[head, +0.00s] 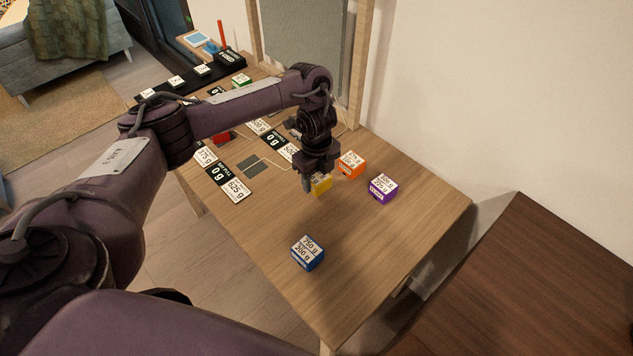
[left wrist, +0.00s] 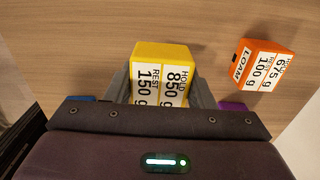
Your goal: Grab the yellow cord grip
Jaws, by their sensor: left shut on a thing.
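The yellow cord grip (head: 321,185) is a small yellow block with a white printed label, at the middle of the wooden table. It also shows in the left wrist view (left wrist: 161,58), where its label reads "HOLD 850 g REST 150 g". My left gripper (head: 316,181) reaches down over it and is shut on it, with a grey finger on either side of the block in the left wrist view. The gripper hides part of the block in the head view. I cannot tell whether the block touches the table. My right gripper is not in view.
An orange block (head: 351,164) and a purple block (head: 382,188) stand close to the right of my left gripper. A blue block (head: 308,253) stands nearer the front. Label plates (head: 229,182) lie to the left. The table's front right (head: 380,250) is clear.

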